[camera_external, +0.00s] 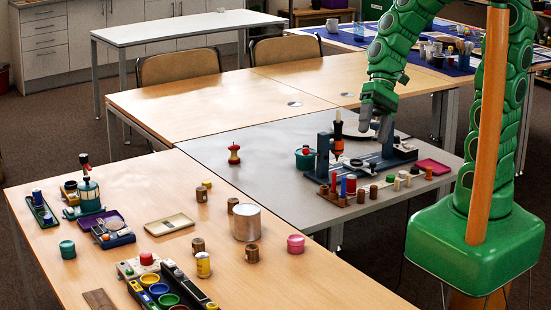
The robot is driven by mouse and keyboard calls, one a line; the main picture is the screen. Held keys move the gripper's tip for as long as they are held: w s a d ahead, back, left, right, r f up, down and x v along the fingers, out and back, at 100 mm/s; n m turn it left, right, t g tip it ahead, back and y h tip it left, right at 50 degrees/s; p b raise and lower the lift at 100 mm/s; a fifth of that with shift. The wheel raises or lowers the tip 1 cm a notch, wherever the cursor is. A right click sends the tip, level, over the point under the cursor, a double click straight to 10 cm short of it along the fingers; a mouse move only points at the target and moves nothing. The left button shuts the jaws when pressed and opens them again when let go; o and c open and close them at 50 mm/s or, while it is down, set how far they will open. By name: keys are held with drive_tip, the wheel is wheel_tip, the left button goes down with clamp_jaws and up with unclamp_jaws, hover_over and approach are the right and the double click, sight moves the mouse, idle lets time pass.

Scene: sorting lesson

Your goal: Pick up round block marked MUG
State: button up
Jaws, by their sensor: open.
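I cannot read MUG on any block at this size. Several small brown mug-like pieces stand on the wooden table, among them a brown piece (252,253) by the silver can, another brown piece (198,245) and a further brown piece (202,194). A round pink piece (295,244) and a round teal piece (67,249) also stand there. My gripper is well apart from them all.
A silver can (246,223) and a yellow can (203,265) stand on the wooden table. A black tray (180,283) with coloured cups is at the front. A shallow cream tray (169,225) lies behind.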

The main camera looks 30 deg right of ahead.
sight(252, 247)
drive_tip(key=w+a+f+m+y, duration=0.3)
drive_tip(key=w+a+m, duration=0.1)
drive_tip(key=a, duration=0.5)
drive_tip(key=w+a+f+m+y, duration=0.3)
drive_tip(key=w+a+f+y, duration=0.1)
drive_tip(key=a, duration=0.5)
drive_tip(key=w+a+f+m, duration=0.1)
drive_tip(key=f+m, duration=0.2)
drive_tip(key=f, duration=0.3)
drive_tip(key=a+f+m+t, duration=0.1)
drive_tip(key=a+f+m, duration=0.1)
drive_tip(key=f, duration=0.4)
drive_tip(key=w+a+f+m+t, duration=0.1)
drive_tip(key=f+m, duration=0.3)
drive_tip(key=f, duration=0.2)
drive_tip(key=shift+w+a+f+m, duration=0.2)
drive_tip(key=shift+w+a+m, duration=0.1)
drive_tip(key=shift+w+a, duration=0.1)
drive_tip(key=shift+x, duration=1.3)
drive_tip(key=shift+s+a+f, duration=0.15)
drive_tip(key=shift+a+f, duration=0.75)
drive_tip(key=shift+a, duration=0.25)
drive_tip(key=shift+x, duration=1.2)
drive_tip(key=shift+c, duration=0.4)
drive_tip(key=c, duration=1)
